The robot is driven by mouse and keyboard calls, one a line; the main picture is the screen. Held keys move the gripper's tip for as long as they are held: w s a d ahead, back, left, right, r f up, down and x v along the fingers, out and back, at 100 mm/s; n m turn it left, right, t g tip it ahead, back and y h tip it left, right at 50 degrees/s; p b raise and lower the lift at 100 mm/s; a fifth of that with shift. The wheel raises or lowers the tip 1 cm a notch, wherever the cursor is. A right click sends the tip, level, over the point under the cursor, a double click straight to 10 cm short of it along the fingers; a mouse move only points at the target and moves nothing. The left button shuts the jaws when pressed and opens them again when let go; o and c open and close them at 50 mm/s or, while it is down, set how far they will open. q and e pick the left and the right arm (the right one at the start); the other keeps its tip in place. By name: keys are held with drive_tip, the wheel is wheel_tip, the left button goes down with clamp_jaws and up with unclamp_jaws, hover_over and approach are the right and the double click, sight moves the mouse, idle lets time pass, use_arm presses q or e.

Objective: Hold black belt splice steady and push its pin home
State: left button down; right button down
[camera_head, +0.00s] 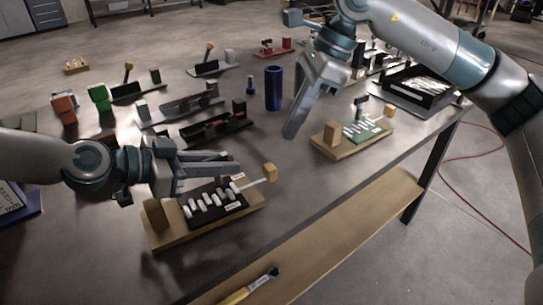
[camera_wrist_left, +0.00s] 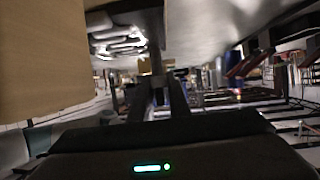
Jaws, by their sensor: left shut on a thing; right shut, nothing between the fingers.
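The black belt splice (camera_head: 217,207), with a row of white knuckles, lies on a wooden board (camera_head: 180,239) at the front of the table. Its pin (camera_head: 252,183) sticks out at the right end, with a tan block-shaped head (camera_head: 270,172). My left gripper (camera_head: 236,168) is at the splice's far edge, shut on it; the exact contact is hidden. In the left wrist view the white knuckles (camera_wrist_left: 118,38) show upside down beyond the fingers. My right gripper (camera_head: 290,132) is shut and empty, pointing down above the table, apart from the pin head and to its upper right.
A second wooden board (camera_head: 325,149) with a green piece stands to the right. A blue cylinder (camera_head: 273,88) stands behind. Several dark fixtures, such as one dark tray (camera_head: 217,130), fill the back. A yellow-handled tool (camera_head: 250,287) lies on the lower shelf.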

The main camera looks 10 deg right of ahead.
drive_tip(key=w+d+f+n+g+y, duration=0.4)
drive_tip(key=w+d+n+y, duration=0.1)
drive_tip(key=d, duration=0.3)
drive_tip(key=shift+f+y, duration=0.25)
drive_tip(key=shift+y, duration=0.65)
drive_tip(key=shift+s+a, duration=0.1)
approach(270, 173)
drive_tip(key=shift+w+a+f, duration=0.2)
drive_tip(key=shift+a+f, duration=1.55)
drive_tip(key=shift+f, duration=0.3)
drive_tip(key=a, duration=0.2)
drive_tip(key=s+a, duration=0.1)
drive_tip(key=a, duration=0.1)
drive_tip(key=s+a, duration=0.1)
drive_tip(key=a, duration=0.1)
drive_tip(key=shift+s+a, duration=0.15)
drive_tip(key=shift+s, duration=0.1)
